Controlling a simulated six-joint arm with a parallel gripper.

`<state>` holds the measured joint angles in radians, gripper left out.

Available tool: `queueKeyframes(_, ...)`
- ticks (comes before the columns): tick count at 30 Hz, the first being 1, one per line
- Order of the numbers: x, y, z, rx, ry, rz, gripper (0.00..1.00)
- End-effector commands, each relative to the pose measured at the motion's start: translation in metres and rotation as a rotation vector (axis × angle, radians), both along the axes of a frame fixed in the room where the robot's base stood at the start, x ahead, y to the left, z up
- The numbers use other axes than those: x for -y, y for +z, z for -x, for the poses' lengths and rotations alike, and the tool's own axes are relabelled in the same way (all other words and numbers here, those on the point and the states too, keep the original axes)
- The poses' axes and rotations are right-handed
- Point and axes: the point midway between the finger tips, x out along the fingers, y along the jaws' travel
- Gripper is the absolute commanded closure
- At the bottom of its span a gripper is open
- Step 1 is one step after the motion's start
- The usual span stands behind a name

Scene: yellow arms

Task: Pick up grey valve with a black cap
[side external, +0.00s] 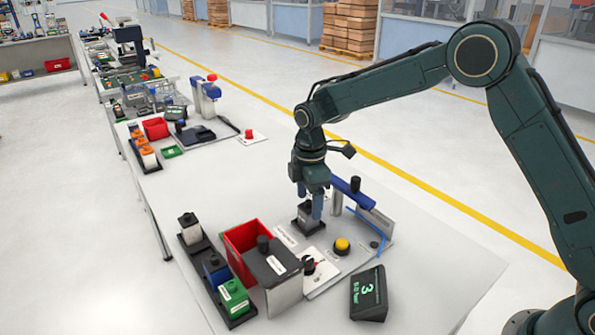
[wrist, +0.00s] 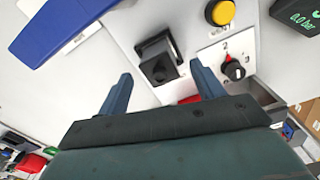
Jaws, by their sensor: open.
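A grey valve with a black cap (side external: 189,229) stands upright at the far end of a black tray (side external: 241,320), beside a blue and a green block. A second grey-and-black piece (side external: 307,221) sits in a black holder on the grey panel. From above, its black cap shows in the wrist view (wrist: 159,68). My gripper (side external: 310,204) is above this second piece, fingers pointing down. In the wrist view my gripper (wrist: 162,74) is open, with the cap between its two blue fingertips in the picture. I cannot tell whether the fingers touch it; they partly hide it in the side view.
A blue lever or cylinder (side external: 352,191) stands close behind the holder. A yellow button (side external: 342,246), a rotary knob (side external: 308,266) and a pressure display (side external: 369,294) are nearby. A red bin (side external: 242,241) and a grey box (side external: 284,296) stand left of the panel.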

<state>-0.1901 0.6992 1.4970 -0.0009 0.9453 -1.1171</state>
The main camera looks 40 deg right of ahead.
Motion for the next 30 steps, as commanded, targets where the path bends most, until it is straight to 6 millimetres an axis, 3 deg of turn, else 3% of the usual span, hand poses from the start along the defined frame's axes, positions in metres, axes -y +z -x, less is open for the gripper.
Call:
queueKeyframes(10, 0.0001, 0.0003, -0.0001, 0.000, 0.000, 0.000, 0.33)
queueKeyframes(21, 0.0001, 0.0003, 0.0000, 0.000, 0.000, 0.000, 1.00)
queueKeyframes(30, 0.0002, 0.0014, -0.0001, 0.000, -0.001, 0.000, 1.00)
